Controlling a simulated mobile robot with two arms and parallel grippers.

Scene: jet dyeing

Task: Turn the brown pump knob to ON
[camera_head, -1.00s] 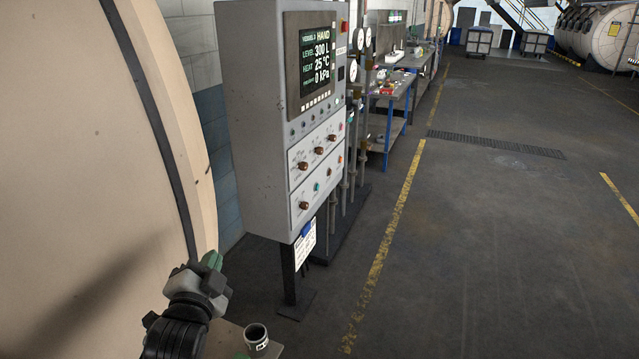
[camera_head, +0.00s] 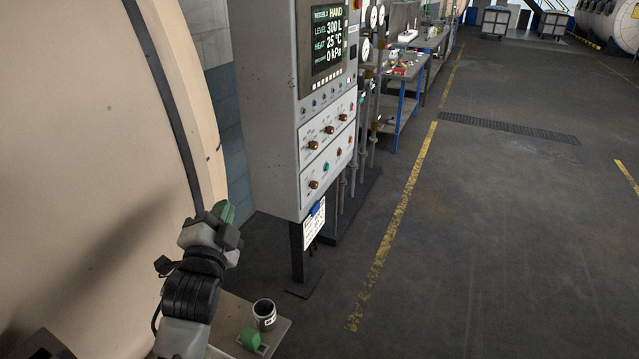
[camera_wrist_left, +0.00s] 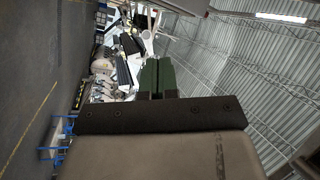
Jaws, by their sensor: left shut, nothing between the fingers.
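The grey control cabinet (camera_head: 272,120) stands on a post left of the picture's middle, its lit screen (camera_head: 327,42) reading 300 L, 25 °C and 0 kPa. Its white panel carries several brown knobs, among them an upper-row knob (camera_head: 313,145) and a lower knob (camera_head: 313,184). Their labels are too small to read, so I cannot tell which is the pump knob. My left gripper (camera_head: 228,212), with green fingertips, is below and left of the cabinet, apart from it. Its fingers (camera_wrist_left: 157,78) are shut and empty in the left wrist view. My right gripper is not in view.
A large cream vessel (camera_head: 90,130) fills the left side. A small shelf (camera_head: 235,315) with a dark-topped cup (camera_head: 265,314) is below my left gripper. Pipes and gauges (camera_head: 366,50) stand beside the cabinet. The floor to the right is clear.

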